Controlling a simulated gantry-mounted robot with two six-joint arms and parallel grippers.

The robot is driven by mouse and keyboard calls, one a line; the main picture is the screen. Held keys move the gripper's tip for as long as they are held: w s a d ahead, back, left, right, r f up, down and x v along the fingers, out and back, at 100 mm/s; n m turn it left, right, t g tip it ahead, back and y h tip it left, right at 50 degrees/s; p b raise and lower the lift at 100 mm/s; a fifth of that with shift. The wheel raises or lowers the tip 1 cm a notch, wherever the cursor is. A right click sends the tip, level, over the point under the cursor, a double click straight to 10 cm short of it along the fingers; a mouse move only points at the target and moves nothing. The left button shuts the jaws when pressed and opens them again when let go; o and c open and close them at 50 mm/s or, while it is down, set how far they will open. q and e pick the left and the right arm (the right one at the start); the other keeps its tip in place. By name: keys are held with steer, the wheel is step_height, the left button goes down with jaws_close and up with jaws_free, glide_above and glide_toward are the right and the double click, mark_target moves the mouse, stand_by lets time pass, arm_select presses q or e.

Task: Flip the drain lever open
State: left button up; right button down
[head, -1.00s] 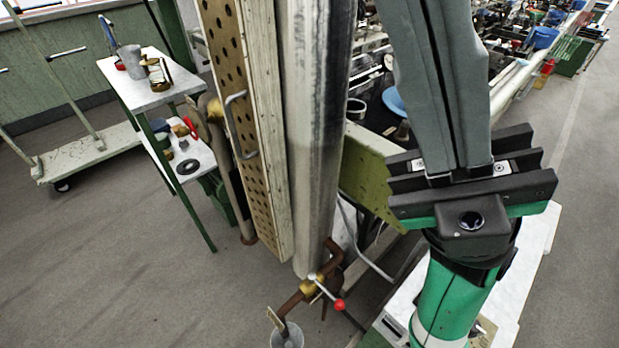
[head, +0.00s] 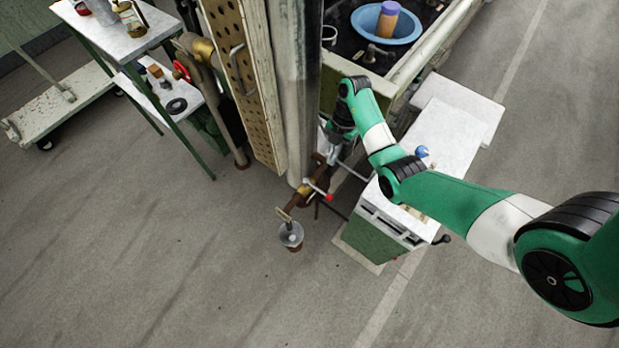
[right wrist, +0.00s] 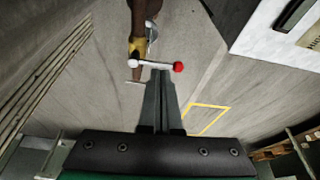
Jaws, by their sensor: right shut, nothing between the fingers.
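The drain lever (head: 317,188) is a short pale bar with a red knob on one end, mounted on a brass valve on a rusty drain pipe (head: 294,202) low beside the metal column. In the right wrist view the lever (right wrist: 155,65) lies crosswise, its red knob to the right and a pale end to the left. My right gripper (head: 333,158) is shut and empty, pointing down close above the lever. In the right wrist view its fingertips (right wrist: 160,74) are just at the lever's middle; I cannot tell whether they touch. My left gripper is not in view.
A grey bucket (head: 291,235) is under the pipe outlet. A green cabinet with a white top (head: 440,150) stands right of the valve. A white-topped side table (head: 125,40) and a cart (head: 60,110) are at left. The floor in front is clear.

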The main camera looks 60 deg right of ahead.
mark_target(317, 190)
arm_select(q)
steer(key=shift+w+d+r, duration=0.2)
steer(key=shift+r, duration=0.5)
arm_select(e)
steer(key=shift+s+d+r+m, duration=0.3)
steer(key=shift+s+d, duration=0.2)
steer(key=shift+d, duration=0.1)
steer(key=shift+s+d+r+m, duration=0.2)
steer(key=shift+s+d+r, duration=0.1)
steer(key=shift+s+d, duration=0.25)
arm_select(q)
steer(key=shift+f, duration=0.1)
arm_select(e)
steer(key=shift+w, duration=0.1)
arm_select(q)
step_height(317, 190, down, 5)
steer(key=b, duration=0.5)
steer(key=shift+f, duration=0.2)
arm_select(e)
steer(key=w+a+f, duration=0.1)
steer(key=a+f, duration=0.5)
steer(key=f, duration=0.4)
steer(key=shift+w+a+f, duration=0.15)
steer(key=shift+a, duration=0.15)
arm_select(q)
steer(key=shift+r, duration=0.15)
